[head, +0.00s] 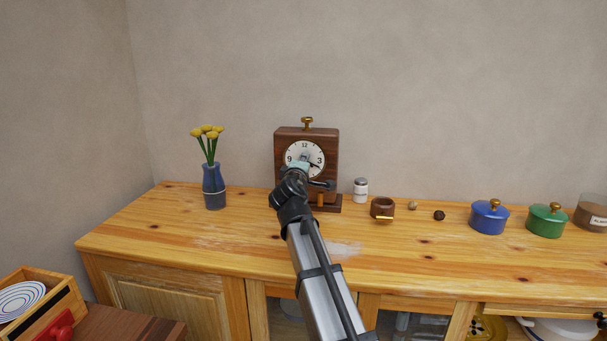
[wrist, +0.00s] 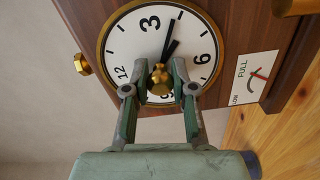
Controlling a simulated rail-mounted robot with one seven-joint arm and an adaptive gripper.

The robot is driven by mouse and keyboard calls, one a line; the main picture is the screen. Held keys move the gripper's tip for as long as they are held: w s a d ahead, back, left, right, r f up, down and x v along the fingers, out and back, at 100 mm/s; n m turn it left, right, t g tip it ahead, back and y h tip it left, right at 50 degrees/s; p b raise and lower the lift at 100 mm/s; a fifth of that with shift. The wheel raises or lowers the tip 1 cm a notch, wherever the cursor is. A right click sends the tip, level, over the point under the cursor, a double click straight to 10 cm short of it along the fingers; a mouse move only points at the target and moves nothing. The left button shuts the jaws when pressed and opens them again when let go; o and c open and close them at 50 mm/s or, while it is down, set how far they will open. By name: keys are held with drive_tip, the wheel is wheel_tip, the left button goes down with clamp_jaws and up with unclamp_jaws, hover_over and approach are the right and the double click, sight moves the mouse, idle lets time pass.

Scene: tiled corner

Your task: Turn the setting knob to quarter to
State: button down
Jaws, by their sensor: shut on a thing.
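A wooden clock (head: 285,140) stands upright at the back of the counter, against the wall. Its white dial (head: 291,154) also fills the top of the wrist view (wrist: 120,45), turned so that 3 is up and 12 is left. A brass setting knob (wrist: 160,77) sits at the dial's middle. My gripper (wrist: 159,90) is shut on this knob, a fingertip on each side; it also shows in the head view (head: 302,160), covering the knob there. Both black hands (wrist: 174,32) lie close together, pointing past 3 to around 4. The 9 is partly hidden behind my fingers.
A brass top knob (wrist: 83,64) and a LOW/FULL gauge (wrist: 257,75) are on the clock. The counter's front left (head: 190,245) is clear.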

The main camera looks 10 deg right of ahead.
drive_tip(key=m+b, duration=0.6)
drive_tip(key=m, duration=0.1)
drive_tip(key=shift+w+f+b, duration=0.15)
drive_tip(key=shift+f+b, duration=0.05)
drive_tip(key=shift+b, duration=0.1)
drive_tip(key=m+b, duration=0.3)
drive_tip(key=m, duration=0.1)
drive_tip(key=m+b, duration=0.3)
drive_tip(key=m, duration=0.1)
drive_tip(key=shift+a+m, duration=0.1)
drive_tip(key=shift+m, duration=0.2)
drive_tip(key=m+b, duration=0.3)
drive_tip(key=shift+m, duration=0.3)
drive_tip(key=m+b, duration=0.3)
drive_tip(key=m, duration=0.1)
drive_tip(key=shift+a+m, duration=0.1)
drive_tip(key=shift+m, duration=0.2)
drive_tip(key=m+b, duration=0.2)
drive_tip(key=m, duration=0.1)
drive_tip(key=shift+r+m, duration=0.1)
drive_tip(key=shift+m, duration=0.2)
drive_tip(key=shift+r+m+b, duration=0.15)
drive_tip(key=shift+m+b, duration=0.65)
drive_tip(key=shift+m, duration=1)
